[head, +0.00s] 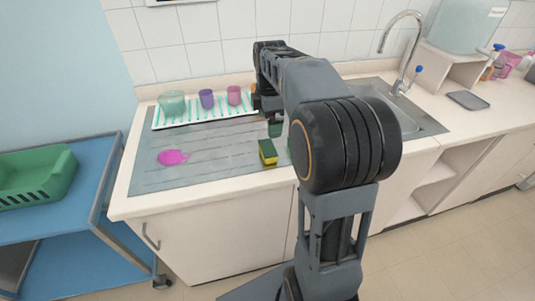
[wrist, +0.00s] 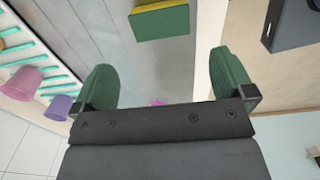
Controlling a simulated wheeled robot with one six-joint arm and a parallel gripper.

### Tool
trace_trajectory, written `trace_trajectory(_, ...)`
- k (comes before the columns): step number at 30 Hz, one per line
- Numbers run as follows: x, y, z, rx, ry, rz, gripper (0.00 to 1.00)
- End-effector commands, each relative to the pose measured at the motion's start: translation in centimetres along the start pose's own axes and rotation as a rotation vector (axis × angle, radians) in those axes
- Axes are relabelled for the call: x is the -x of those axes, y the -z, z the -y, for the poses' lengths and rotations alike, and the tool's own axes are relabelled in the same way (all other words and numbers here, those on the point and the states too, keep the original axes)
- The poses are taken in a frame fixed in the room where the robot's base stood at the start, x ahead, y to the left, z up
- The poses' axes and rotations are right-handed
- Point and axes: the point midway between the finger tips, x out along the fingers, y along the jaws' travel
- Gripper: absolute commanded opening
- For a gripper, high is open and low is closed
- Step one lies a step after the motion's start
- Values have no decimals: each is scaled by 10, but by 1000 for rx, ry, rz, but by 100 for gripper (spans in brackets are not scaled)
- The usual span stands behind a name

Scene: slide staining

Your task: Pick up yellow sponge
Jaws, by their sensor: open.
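The yellow sponge (head: 268,152) with a green layer lies on the grey draining surface near the counter's front edge in the head view. In the wrist view the sponge (wrist: 160,22) shows at the top edge, partly cut off, with its green side large and a yellow strip above. My gripper (wrist: 162,62) is open, its two green fingers wide apart and nothing between them. The sponge is beyond the fingertips, roughly in line with the gap. In the head view one green finger (head: 275,129) shows just behind the sponge; my arm hides part of the gripper.
A pink splash (head: 172,157) lies on the draining surface to the left. A striped rack (head: 195,122) behind holds a teal bowl (head: 171,103), a purple cup (head: 206,99) and a pink cup (head: 234,96). The sink (head: 415,118) and tap (head: 398,40) are right.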

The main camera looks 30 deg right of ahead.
Motion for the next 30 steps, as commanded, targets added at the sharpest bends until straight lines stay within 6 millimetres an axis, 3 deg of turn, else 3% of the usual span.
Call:
trace_trajectory(3,-24,0,0,5,5,0,100)
trace_trajectory(9,-53,1,0,5,2,0,100)
trace_trajectory(17,-68,2,0,5,1,0,100)
trace_trajectory(30,-116,5,0,4,2,0,100)
